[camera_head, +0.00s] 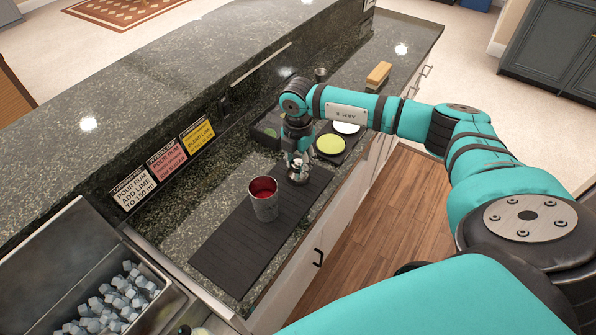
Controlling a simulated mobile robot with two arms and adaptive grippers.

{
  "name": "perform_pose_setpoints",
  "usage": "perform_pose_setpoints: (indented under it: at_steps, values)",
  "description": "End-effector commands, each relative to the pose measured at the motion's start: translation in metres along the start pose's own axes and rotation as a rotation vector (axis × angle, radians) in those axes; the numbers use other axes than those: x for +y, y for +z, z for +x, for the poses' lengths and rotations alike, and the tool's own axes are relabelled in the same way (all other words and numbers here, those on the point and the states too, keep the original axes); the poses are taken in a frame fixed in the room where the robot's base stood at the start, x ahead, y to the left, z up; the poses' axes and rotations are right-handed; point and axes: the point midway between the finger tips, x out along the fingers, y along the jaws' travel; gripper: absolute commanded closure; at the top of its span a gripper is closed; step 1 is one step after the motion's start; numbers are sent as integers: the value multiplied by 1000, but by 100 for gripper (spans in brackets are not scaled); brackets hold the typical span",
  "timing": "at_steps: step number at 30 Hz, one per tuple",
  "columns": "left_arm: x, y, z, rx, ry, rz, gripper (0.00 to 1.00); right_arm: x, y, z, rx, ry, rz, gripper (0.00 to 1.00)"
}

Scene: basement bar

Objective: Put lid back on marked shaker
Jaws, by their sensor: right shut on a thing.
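The shaker (264,203) is a silver metal cup standing upright on the black bar mat. Its top is open and its inside looks red. No mark on its outer side is clear. My right gripper (299,160) points down just behind and to the right of the shaker. It is shut on a small shiny metal piece (298,175), which looks like the lid. The lid is apart from the shaker, over the far part of the mat. I cannot tell whether it touches the mat. My left gripper is out of view.
The black mat (225,255) is bare in front of the shaker. Behind my gripper lie a green disc (330,144), a white disc (346,127) and a wooden block (378,75). Recipe cards (166,160) stand along the raised ledge. An ice bin (118,300) is at lower left.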

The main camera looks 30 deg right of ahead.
Motion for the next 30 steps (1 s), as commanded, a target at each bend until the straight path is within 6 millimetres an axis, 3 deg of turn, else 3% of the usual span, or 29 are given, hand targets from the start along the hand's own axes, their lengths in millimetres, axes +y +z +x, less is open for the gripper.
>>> perform_pose_setpoints:
  at_steps: [11,20,30]
  values:
    - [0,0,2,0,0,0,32,0,0,-3,0,2,0,98]
    - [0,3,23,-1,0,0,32,1,0,-35,-2,6,-1,98]
    - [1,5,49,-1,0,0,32,-64,-59,-38,-3,0,-5,98]
